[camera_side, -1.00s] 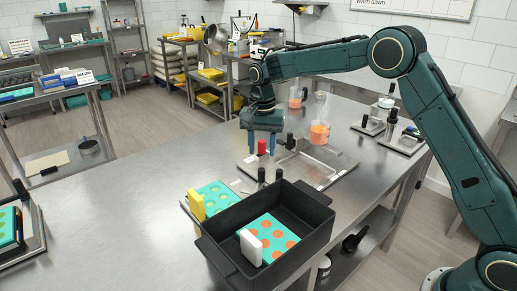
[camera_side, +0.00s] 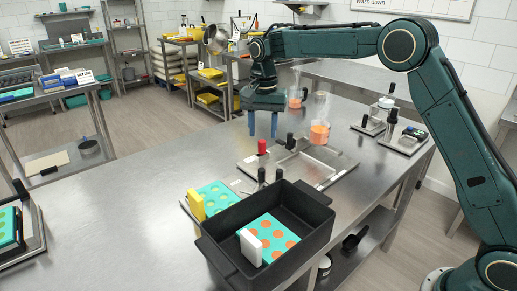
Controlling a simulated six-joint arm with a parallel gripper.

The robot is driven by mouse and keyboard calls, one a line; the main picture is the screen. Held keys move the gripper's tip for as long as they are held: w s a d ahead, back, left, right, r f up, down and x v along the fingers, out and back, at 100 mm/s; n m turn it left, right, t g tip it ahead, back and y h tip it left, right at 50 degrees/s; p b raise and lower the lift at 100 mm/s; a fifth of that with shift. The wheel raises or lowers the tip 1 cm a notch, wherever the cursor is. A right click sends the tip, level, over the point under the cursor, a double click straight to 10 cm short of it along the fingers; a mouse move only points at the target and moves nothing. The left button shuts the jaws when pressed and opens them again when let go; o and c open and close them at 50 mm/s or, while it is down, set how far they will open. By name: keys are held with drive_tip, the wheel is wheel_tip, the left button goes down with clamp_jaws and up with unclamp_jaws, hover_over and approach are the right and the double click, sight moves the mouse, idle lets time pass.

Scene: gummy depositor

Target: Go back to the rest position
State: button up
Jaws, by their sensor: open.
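My gripper (camera_side: 263,125) points down with its two blue fingers apart, and nothing shows between them. My teal arm reaches in from the right, over the table.
A black bin (camera_side: 320,213) stands at the front with a teal mould (camera_side: 283,232) with orange cavities and a white block (camera_side: 251,247) in it. A teal mould with a yellow block (camera_side: 196,204) lies beside it. Beakers of orange liquid (camera_side: 320,133) stand behind. The table's left is clear.

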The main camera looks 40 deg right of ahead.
drive_tip(key=s+d+r+n+t, duration=0.1)
drive_tip(key=s+r+n+t, duration=0.15)
drive_tip(key=s+r, duration=0.55)
drive_tip(key=s+d+r+n+t, duration=0.1)
drive_tip(key=s+r+n, duration=0.25)
drive_tip(key=s, duration=0.75)
drive_tip(key=s+f+n+t, duration=0.1)
drive_tip(key=s+f+n, duration=0.1)
drive_tip(key=s, duration=0.7)
drive_tip(key=s+f+n+t, duration=0.1)
drive_tip(key=s+f+n, duration=0.1)
drive_tip(key=s, duration=0.8)
drive_tip(key=shift+d+f, duration=0.2)
drive_tip(key=shift+f, duration=0.4)
